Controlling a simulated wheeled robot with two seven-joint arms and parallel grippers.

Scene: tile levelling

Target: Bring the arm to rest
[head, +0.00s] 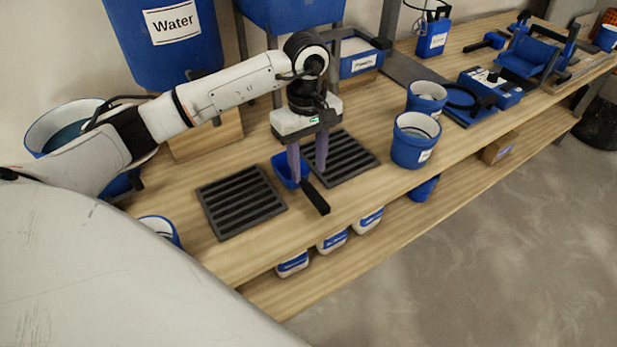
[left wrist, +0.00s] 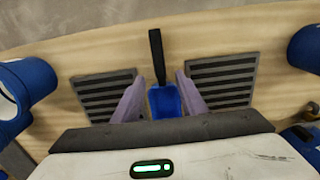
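My left arm (head: 222,88) reaches in from the left over the wooden bench in the head view. My left gripper (head: 307,168) points down above a blue scoop (head: 284,172) with a black handle (head: 316,197). In the left wrist view the two purple fingers of the left gripper (left wrist: 156,100) stand apart, one on each side of the scoop (left wrist: 164,102). The scoop lies between two dark slatted grates, and I see no contact between fingers and scoop. My right gripper shows in neither view.
Slatted grates (head: 241,203) (head: 345,158) lie on the bench (head: 190,194). Blue buckets (head: 414,146) (head: 427,92) stand to the right. A blue Water tank (head: 165,50) hangs at the back left. Labelled tubs (head: 333,241) sit on the lower shelf. The floor (head: 480,240) in front is clear.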

